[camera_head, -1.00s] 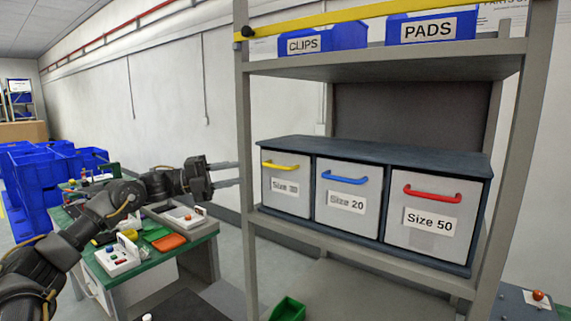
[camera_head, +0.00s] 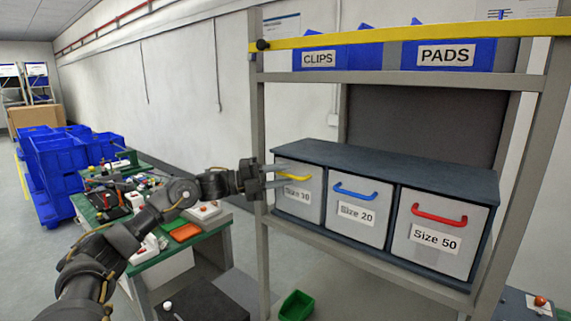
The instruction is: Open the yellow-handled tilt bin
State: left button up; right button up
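The yellow-handled tilt bin (camera_head: 303,203) is the leftmost of three light grey bins in a dark cabinet on the rack, labelled "Size 30" as far as I can read. Its front looks closed, level with its neighbours. Its yellow handle (camera_head: 296,177) runs across the upper front. My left gripper (camera_head: 284,175) reaches in from the left. Its two fingers are apart, one higher and one lower, and overlap the left end of the handle in the picture. I cannot tell whether they touch it. My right gripper is out of view.
Beside it are a blue-handled bin (camera_head: 355,210) and a red-handled bin (camera_head: 437,233). A grey rack post (camera_head: 259,130) stands just left of the cabinet, close to my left gripper. A shelf (camera_head: 400,79) with blue bins is above. A green workbench (camera_head: 150,262) stands left.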

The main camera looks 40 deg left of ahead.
pick_arm(q)
jog(key=shift+w+d, duration=0.45)
jog(key=shift+w, duration=0.05)
grip_shut()
